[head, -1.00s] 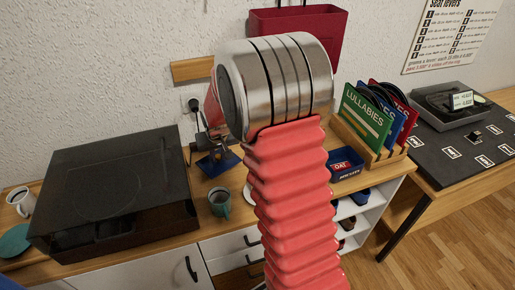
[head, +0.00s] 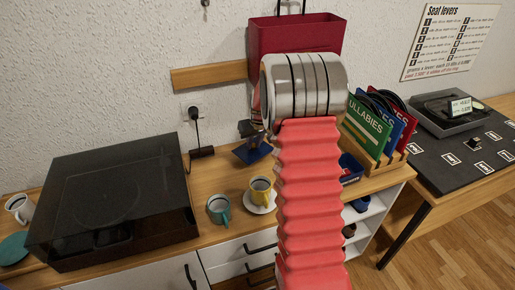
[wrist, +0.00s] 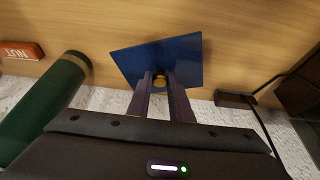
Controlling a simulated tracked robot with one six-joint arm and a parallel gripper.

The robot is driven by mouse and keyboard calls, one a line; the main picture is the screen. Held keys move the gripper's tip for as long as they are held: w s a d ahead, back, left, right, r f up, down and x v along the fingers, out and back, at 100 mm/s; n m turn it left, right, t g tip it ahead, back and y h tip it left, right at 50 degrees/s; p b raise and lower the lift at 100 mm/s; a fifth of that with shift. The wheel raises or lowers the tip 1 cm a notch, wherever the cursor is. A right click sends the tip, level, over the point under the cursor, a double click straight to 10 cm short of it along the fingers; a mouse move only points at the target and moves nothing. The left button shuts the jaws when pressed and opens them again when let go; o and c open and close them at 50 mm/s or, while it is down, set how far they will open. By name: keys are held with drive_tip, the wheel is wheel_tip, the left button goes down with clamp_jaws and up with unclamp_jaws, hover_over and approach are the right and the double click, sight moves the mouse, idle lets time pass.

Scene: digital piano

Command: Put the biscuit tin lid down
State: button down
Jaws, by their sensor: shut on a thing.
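The biscuit tin lid is a blue square plate (head: 253,152) with a small brass knob. In the head view it is over the wooden counter near the wall, left of my arm. In the wrist view the lid (wrist: 185,58) is tilted in the picture, with the two fingers of my gripper (wrist: 160,84) closed on its knob. In the head view my gripper (head: 247,131) is partly hidden behind my wrist. I cannot tell whether the lid touches the counter. No tin shows clearly.
A yellow mug (head: 261,188) on a saucer and a teal mug (head: 219,208) stand in front of the lid. A turntable (head: 112,200) is at left. A power adapter (head: 202,152) lies by the wall. A green cylinder (wrist: 45,108) and a red NUT box (wrist: 22,50) are near.

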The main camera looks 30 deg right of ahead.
drive_tip(key=shift+d, duration=0.2)
drive_tip(key=shift+d, duration=0.15)
drive_tip(key=shift+w+d+f, duration=0.1)
drive_tip(key=shift+d+f, duration=0.15)
drive_tip(key=shift+f, duration=0.65)
drive_tip(key=shift+d+f, duration=0.25)
drive_tip(key=shift+f, duration=0.6)
drive_tip(key=shift+f, duration=0.1)
drive_tip(key=c, duration=1.6)
unclamp_jaws()
drive_tip(key=v, duration=1.2)
